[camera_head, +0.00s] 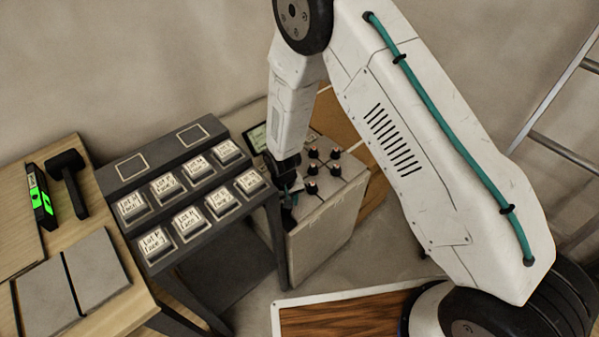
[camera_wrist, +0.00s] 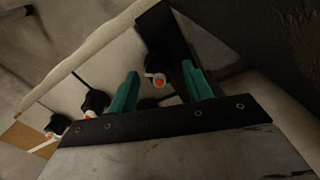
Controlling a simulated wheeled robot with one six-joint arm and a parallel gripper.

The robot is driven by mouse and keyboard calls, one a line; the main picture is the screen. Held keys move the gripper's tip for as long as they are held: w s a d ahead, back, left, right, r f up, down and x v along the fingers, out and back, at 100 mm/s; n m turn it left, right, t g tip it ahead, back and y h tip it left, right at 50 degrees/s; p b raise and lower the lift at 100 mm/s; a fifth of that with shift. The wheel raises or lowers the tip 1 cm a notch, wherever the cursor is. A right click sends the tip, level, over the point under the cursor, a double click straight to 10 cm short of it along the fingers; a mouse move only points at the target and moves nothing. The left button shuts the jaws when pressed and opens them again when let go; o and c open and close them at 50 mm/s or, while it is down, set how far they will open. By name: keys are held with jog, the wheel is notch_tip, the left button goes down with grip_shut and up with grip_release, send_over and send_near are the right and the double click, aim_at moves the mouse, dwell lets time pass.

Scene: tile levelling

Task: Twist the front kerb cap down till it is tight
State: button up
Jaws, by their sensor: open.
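Several black caps with pale, orange-tipped stems stand along the tile joints on top of a pale block (camera_head: 325,222). In the wrist view one cap (camera_wrist: 155,64) shows between the two teal fingers of my gripper (camera_wrist: 160,88). The fingers are apart, with a gap on each side of that cap; I cannot tell how far down they reach around it. In the head view my gripper (camera_head: 291,190) is at the block's left edge and hides what is beneath it. Which cap is the front kerb one is not marked.
Other caps (camera_wrist: 96,103) stand close by in the wrist view. A dark rack (camera_head: 150,192) of labelled square blocks is just left of my gripper. A wooden bench (camera_head: 100,240) with a black mallet (camera_head: 68,165) and a green-lit level (camera_head: 38,198) stands farther left.

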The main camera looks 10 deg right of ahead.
jog(key=n, duration=1.2)
jog(key=shift+n, duration=0.3)
jog(key=n, duration=0.5)
jog(key=shift+s, duration=0.1)
jog(key=n, duration=0.6)
jog(key=shift+n, duration=0.4)
notch_tip(320, 180, up, 8)
jog(key=shift+r, duration=0.2)
jog(key=s+d+r+m, duration=0.1)
jog(key=d+r+m, duration=0.4)
jog(key=r, duration=0.6)
jog(key=s+d+r+m, duration=0.1)
jog(key=d+r+m, duration=0.3)
jog(key=r, duration=0.6)
jog(key=shift+s+d+r+m, duration=0.15)
jog(key=shift+d+r+m, duration=0.2)
jog(key=shift+d+m, duration=0.1)
